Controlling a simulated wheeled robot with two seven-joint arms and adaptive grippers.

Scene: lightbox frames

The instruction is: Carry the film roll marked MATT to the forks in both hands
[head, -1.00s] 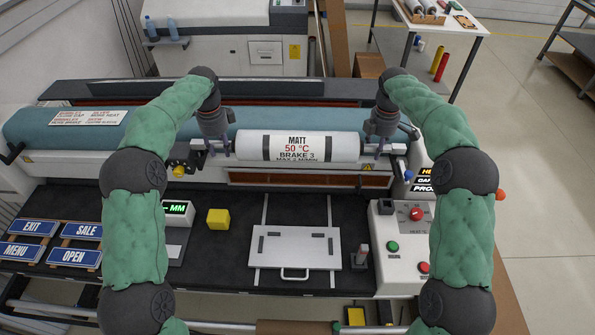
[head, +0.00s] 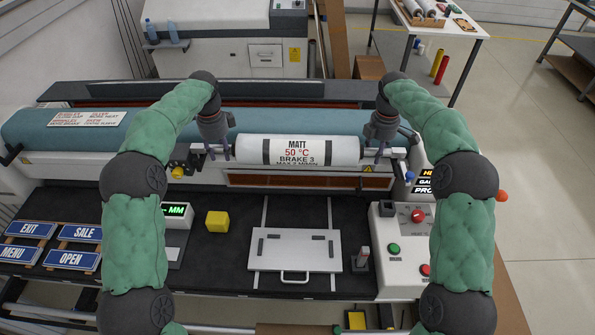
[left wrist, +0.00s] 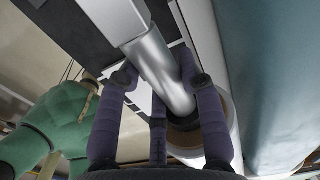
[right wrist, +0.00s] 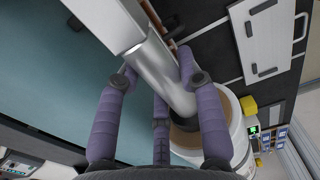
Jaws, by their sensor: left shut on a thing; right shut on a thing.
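The film roll marked MATT (head: 298,150) is white with dark bands and lies level across the front of the machine in the head view. My left gripper (head: 217,150) is shut on its left shaft end. The silver shaft also shows between the fingers in the left wrist view (left wrist: 160,70). My right gripper (head: 379,153) is shut on the right shaft end, seen in the right wrist view (right wrist: 160,68). Grey bracket pieces, seemingly the forks, stand just outside the grippers at left (head: 197,148) and right (head: 399,152). Whether the shaft rests in them is unclear.
A teal roller (head: 60,128) runs behind the roll. On the dark bed in front are a yellow block (head: 217,221), a white plate with a handle (head: 293,250) and several blue signs (head: 72,261). A control box (head: 405,240) stands at right.

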